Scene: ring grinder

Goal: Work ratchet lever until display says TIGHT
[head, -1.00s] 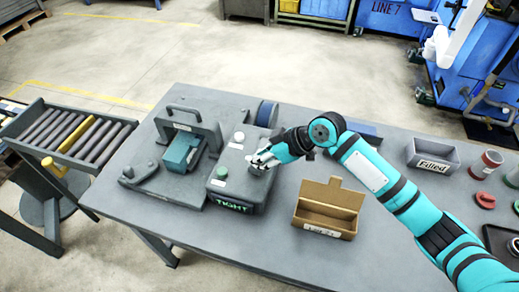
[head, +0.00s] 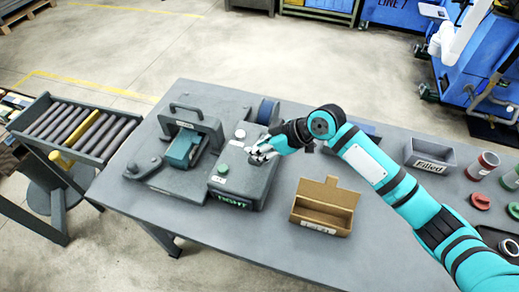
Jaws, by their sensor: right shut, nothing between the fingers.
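The grey control box (head: 240,184) stands on the bench, with a green button and a white button on top. Its front display (head: 233,200) reads TIGHT in green. My right gripper (head: 257,155) is shut and empty, over the right rear part of the box top. I cannot tell whether it touches the box. The ratchet lever cannot be made out; the gripper may hide it. Left of the box, a teal block (head: 183,149) sits under the grey frame with a handle (head: 190,117). My left gripper is not in view.
An open cardboard box (head: 323,207) stands right of the control box. A grey bin labelled Filled (head: 430,155) and red-topped cups (head: 483,165) are at the right of the bench. A roller conveyor (head: 75,130) stands at the left. The bench front is clear.

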